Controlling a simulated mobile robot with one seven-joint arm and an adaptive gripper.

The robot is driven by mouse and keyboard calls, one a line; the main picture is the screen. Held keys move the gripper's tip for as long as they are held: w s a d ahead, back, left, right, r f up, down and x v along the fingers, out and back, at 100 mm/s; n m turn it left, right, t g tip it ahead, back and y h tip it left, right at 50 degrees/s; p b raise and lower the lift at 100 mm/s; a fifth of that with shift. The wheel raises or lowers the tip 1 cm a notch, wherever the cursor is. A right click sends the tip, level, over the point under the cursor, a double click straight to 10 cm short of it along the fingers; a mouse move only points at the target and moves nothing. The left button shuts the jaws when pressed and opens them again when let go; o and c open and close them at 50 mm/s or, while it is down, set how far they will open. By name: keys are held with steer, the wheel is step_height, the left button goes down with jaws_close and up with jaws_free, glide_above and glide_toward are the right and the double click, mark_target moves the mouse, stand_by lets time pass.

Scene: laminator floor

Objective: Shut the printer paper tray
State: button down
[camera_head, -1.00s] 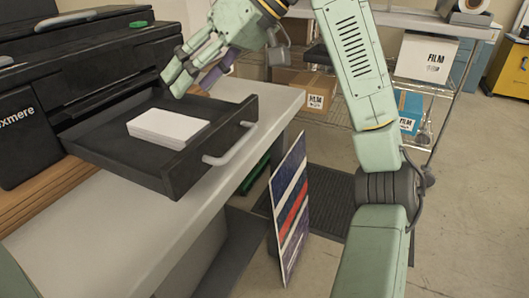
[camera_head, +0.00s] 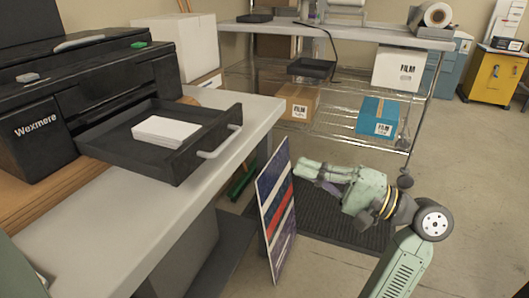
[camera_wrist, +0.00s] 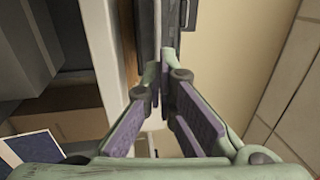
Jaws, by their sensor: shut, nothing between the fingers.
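The black printer (camera_head: 90,95) stands on the grey counter. Its paper tray (camera_head: 215,130) is pulled out toward the right, with a white paper stack (camera_head: 165,131) in it and a pale bar handle (camera_head: 221,143) on its front. My gripper (camera_head: 303,169) is to the right of the handle, clear of the counter edge and apart from the tray. Its fingers point left and look closed and empty. The wrist view shows the purple-padded fingers (camera_wrist: 161,78) close together at their tips. Dark surfaces lie beyond them there; I cannot tell which part is the tray.
A striped board (camera_head: 277,205) leans against the counter below my gripper. A dark mat (camera_head: 335,225) lies on the floor. A wire shelf (camera_head: 340,105) with a brown box (camera_head: 299,102) and a blue box (camera_head: 376,116) stands behind. Floor at the right is open.

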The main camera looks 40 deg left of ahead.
mark_target(230, 141)
steer(key=p+x, duration=0.4)
steer(key=x, duration=0.9)
steer(key=shift+s+a, duration=0.15)
steer(key=shift+a, duration=0.25)
steer(key=shift+a, duration=0.1)
